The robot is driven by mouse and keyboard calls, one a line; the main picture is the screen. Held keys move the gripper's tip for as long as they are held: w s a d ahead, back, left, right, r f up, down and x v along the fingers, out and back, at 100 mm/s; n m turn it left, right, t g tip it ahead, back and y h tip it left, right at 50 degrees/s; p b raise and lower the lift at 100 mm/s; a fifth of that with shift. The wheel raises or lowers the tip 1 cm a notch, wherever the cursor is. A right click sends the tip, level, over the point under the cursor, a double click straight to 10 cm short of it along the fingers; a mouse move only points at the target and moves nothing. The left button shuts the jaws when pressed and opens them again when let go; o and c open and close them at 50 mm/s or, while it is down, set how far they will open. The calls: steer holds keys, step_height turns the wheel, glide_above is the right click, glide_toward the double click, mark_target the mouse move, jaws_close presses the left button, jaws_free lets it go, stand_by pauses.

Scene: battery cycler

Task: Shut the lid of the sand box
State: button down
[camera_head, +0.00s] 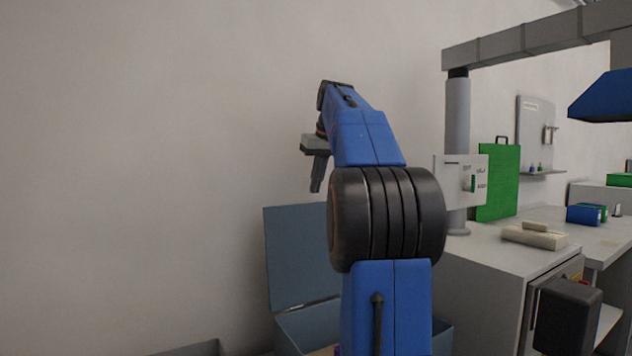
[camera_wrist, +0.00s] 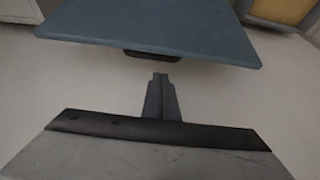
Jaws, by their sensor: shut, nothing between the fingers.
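The sand box (camera_head: 308,326) is a blue-grey box low behind my arm, and my arm hides much of it. Its lid (camera_head: 298,245) stands open, nearly upright, near the wall. My gripper (camera_head: 317,187) is above the lid's top edge in the head view, pointing down. In the wrist view a blue-grey panel (camera_wrist: 155,25), which looks like the lid, fills the top middle with a dark handle (camera_wrist: 152,56) at its near edge. My gripper's fingers (camera_wrist: 160,78) are together and empty, just short of that handle in the picture; I see no contact.
A grey workbench (camera_head: 500,252) stands at the right, with a post (camera_head: 457,150) and overhead beam. A dark box-shaped part (camera_head: 567,317) is at the lower right. A grey container rim (camera_head: 195,349) shows at the bottom left. Pale floor (camera_wrist: 225,90) surrounds the panel.

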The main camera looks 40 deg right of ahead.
steer(key=x, duration=0.6)
steer(key=shift+w+f, duration=0.2)
steer(key=shift+f, duration=0.15)
steer(key=shift+s, duration=0.1)
